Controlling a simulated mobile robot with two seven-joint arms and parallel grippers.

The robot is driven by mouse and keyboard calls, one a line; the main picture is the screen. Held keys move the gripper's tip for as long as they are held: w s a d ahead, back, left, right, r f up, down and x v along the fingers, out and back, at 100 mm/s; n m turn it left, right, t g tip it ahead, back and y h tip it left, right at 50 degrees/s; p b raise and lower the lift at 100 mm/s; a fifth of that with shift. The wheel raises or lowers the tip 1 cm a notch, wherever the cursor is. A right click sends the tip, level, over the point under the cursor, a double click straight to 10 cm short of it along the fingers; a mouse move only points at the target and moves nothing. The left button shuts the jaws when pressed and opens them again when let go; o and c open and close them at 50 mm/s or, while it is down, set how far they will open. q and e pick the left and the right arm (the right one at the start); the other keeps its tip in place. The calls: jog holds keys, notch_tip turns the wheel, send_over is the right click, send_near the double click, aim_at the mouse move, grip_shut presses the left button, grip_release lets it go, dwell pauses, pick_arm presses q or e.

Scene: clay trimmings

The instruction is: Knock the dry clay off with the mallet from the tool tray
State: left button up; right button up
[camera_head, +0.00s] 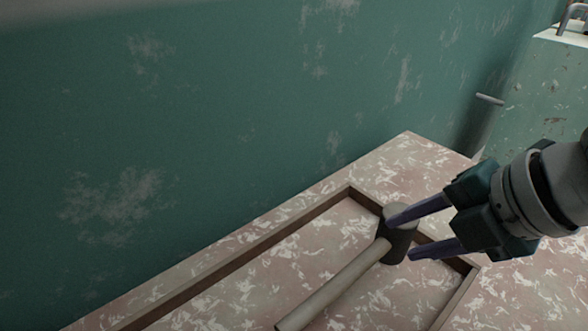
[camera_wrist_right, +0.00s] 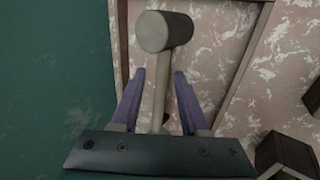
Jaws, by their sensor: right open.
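The mallet has a dark grey head (camera_head: 397,240) and a pale wooden handle (camera_head: 335,287). It lies in the brown-rimmed tool tray (camera_head: 270,239), with its head near the tray's far corner. My right gripper (camera_head: 402,239) is open at the mallet head, and one purple finger overlaps the head in the head view. In the right wrist view the mallet head (camera_wrist_right: 165,32) is beyond the fingertips, and the handle shows between the open fingers (camera_wrist_right: 159,76). I cannot tell whether they touch it. My left gripper and the dry clay are not in view.
The tray is on a worn pinkish surface (camera_head: 515,285). A teal wall (camera_head: 200,120) with chipped paint rises along its far side. A pale green block (camera_head: 545,90) stands at the upper right. Dark blocky objects (camera_wrist_right: 285,153) show at the right wrist view's lower right.

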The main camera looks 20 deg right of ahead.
aim_at(381, 252)
jog(key=x, duration=0.1)
jog(key=b+x, duration=0.1)
jog(key=x, duration=0.1)
jog(key=shift+s+f, duration=0.25)
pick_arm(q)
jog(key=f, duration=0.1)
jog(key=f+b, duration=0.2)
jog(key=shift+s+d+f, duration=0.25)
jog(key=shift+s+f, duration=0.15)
pick_arm(e)
jog(key=x, duration=0.4)
jog(key=shift+a+f, duration=0.1)
jog(key=shift+f, duration=0.3)
jog(key=shift+w+f, duration=0.2)
jog(key=shift+w, duration=0.05)
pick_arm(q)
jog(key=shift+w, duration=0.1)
pick_arm(e)
grip_shut()
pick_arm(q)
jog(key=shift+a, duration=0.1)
